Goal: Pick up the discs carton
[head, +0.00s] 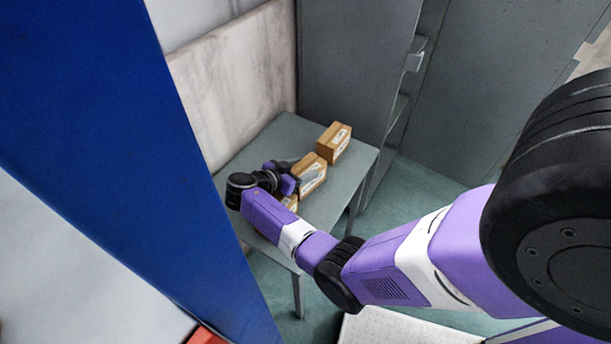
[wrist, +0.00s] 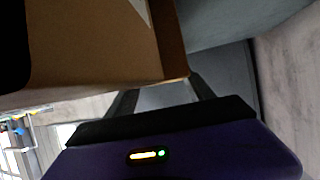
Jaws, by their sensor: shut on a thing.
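Three brown cartons with pale labels are at the grey table in the head view: a far one (head: 334,142), a middle one (head: 313,174) and a near one (head: 290,203) mostly hidden behind my arm. The print is too small to tell which is the discs carton. My gripper (head: 291,172) is at the left side of the middle carton and looks shut on it; my wrist partly hides the contact. In the wrist view a brown carton (wrist: 95,50) fills the upper left, close against my gripper's fingers (wrist: 163,93). I cannot tell whether the carton is clear of the table.
The grey table (head: 255,150) stands against a pale marbled wall panel (head: 235,85). A grey cabinet (head: 350,65) with an open shelf section rises behind it. A tall blue panel (head: 130,150) stands at the left. Green floor (head: 430,185) shows right of the table.

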